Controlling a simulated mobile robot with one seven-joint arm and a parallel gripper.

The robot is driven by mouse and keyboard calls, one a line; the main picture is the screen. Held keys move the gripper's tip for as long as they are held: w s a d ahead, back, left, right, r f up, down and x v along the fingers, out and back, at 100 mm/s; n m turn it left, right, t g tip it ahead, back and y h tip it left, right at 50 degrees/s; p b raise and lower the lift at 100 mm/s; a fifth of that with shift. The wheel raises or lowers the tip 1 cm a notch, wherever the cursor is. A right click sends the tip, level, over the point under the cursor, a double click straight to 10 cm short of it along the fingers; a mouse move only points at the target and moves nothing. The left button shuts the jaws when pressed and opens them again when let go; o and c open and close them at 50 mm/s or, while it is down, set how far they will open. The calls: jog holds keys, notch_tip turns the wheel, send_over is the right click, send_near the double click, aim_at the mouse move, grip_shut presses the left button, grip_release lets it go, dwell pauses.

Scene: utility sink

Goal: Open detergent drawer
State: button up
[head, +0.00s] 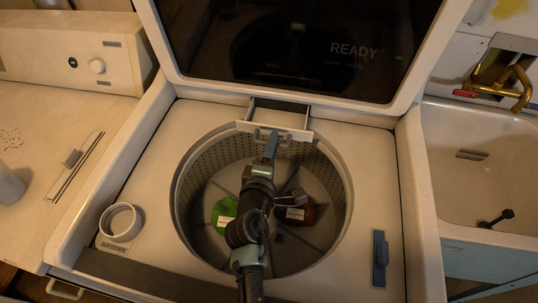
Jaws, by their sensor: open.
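The detergent drawer (297,132) is at the back of the washer's top, above the rear rim of the drum. It stands pulled out toward me, with its dark inside showing between pale side walls. My gripper (268,134) is open at the drawer's front, left of its middle. The fingers overlap the front panel in the picture, and I cannot tell whether they touch it. My arm reaches up over the drum and hides part of it.
The washer lid (290,45) is raised and its dark panel reads READY. The open drum (335,175) holds a green item (223,212) and a brown item (308,213). A softener cup (121,222) is at left. A sink (480,165) with a brass faucet (507,80) stands right.

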jog(key=v, duration=1.2)
jog(key=shift+s, duration=0.4)
jog(key=shift+a+r, duration=0.1)
